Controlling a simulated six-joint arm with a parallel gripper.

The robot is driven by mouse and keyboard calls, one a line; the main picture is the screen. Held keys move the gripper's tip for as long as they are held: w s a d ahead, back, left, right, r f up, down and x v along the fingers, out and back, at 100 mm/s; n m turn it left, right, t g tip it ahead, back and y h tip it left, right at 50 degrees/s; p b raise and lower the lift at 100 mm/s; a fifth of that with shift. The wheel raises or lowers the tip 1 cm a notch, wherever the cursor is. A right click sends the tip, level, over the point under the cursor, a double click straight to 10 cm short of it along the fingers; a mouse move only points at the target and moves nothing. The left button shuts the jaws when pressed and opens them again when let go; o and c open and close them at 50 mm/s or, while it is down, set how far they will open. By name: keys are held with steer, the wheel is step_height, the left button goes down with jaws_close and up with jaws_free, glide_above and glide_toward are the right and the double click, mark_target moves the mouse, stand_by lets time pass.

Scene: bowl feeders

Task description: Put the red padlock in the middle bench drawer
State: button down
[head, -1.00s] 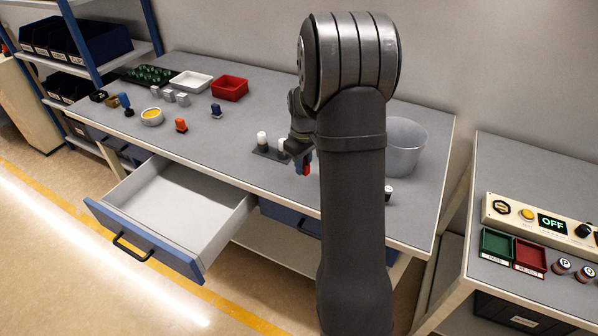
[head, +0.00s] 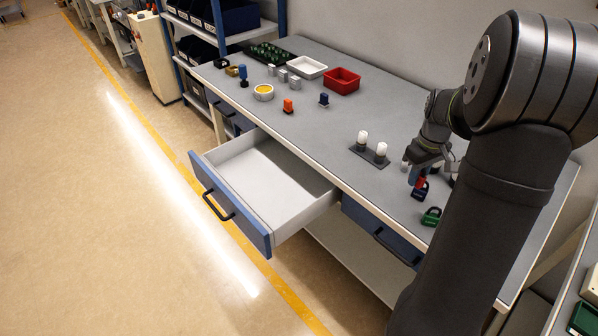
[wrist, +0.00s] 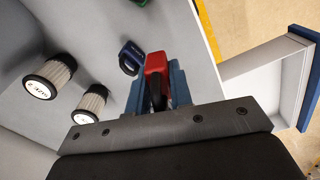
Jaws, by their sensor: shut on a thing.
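My gripper (head: 417,177) is shut on the red padlock (wrist: 156,66), which is held between the fingers in the wrist view. In the head view the red padlock (head: 421,183) shows partly below the fingers, close above the bench top. A dark blue padlock (head: 420,193) is just beside it, and also shows in the wrist view (wrist: 131,57). The middle bench drawer (head: 270,181) is pulled out, with a blue front and black handle. Its visible inside is empty. It lies to the left of my gripper in the head view.
A green padlock (head: 431,216) sits near the bench's front edge. Two white-and-black filters stand on a dark plate (head: 368,155). A closed blue drawer (head: 380,232) is right of the open one. A red bin (head: 342,81) and white tray (head: 306,67) stand farther back.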

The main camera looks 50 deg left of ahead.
steer(key=shift+n, duration=0.7)
steer(key=s+a+f, duration=0.2)
steer(key=a, duration=0.2)
steer(key=s+a+f, duration=0.1)
steer(key=s+a, duration=0.1)
steer(key=a, duration=0.3)
steer(key=s+a+f, duration=0.2)
steer(key=s+a, duration=0.1)
steer(key=a, duration=0.1)
steer(key=shift+a+f, duration=0.3)
steer(key=s+a+f, duration=0.4)
steer(key=s+a, duration=0.4)
steer(key=n, duration=0.2)
glide_above(275, 226)
step_height(275, 226, down, 11)
steer(key=shift+f, duration=2.25)
steer(key=shift+f, duration=0.1)
